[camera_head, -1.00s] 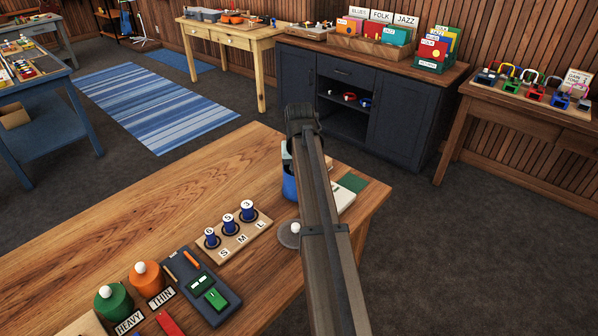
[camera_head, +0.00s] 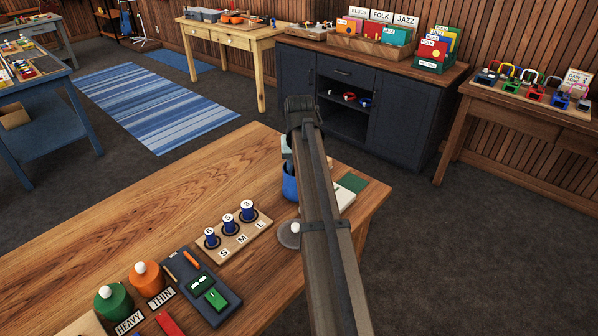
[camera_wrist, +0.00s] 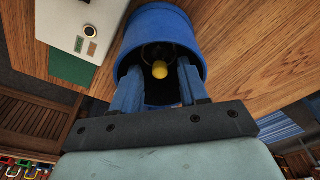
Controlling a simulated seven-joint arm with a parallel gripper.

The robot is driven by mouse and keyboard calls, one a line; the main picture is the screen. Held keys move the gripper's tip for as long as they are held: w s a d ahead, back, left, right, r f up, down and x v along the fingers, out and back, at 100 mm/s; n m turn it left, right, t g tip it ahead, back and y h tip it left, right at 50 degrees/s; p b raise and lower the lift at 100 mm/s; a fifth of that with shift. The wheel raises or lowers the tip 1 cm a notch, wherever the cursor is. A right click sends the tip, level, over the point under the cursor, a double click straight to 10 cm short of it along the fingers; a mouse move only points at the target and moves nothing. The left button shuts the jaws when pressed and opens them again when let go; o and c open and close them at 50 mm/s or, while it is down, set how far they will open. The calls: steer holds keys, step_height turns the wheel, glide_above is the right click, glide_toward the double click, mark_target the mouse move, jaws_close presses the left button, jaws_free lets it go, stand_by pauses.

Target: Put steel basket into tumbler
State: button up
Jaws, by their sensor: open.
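A blue tumbler-like container (camera_head: 290,187) stands near the table's far right corner, partly hidden by my arm. In the wrist view the same container (camera_wrist: 160,22) shows its open mouth facing me. A yellow knob (camera_wrist: 160,69) sits inside it, with a faint ring shape behind it. I cannot tell whether this belongs to the steel basket; no other basket is plainly visible. My gripper (camera_wrist: 158,85) is open, its two blue fingers at the mouth of the container, one on either side of the knob. Whether they touch the inner wall is unclear.
A grey disc with a white knob (camera_head: 289,235) lies on the wooden table (camera_head: 150,215) beside my arm. A pale box (camera_wrist: 80,28) is near the container. The table's left middle is clear.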

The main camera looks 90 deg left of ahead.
step_height(320, 180, up, 10)
steer(key=d, duration=0.1)
steer(key=shift+d, duration=0.25)
steer(key=shift+f, duration=0.1)
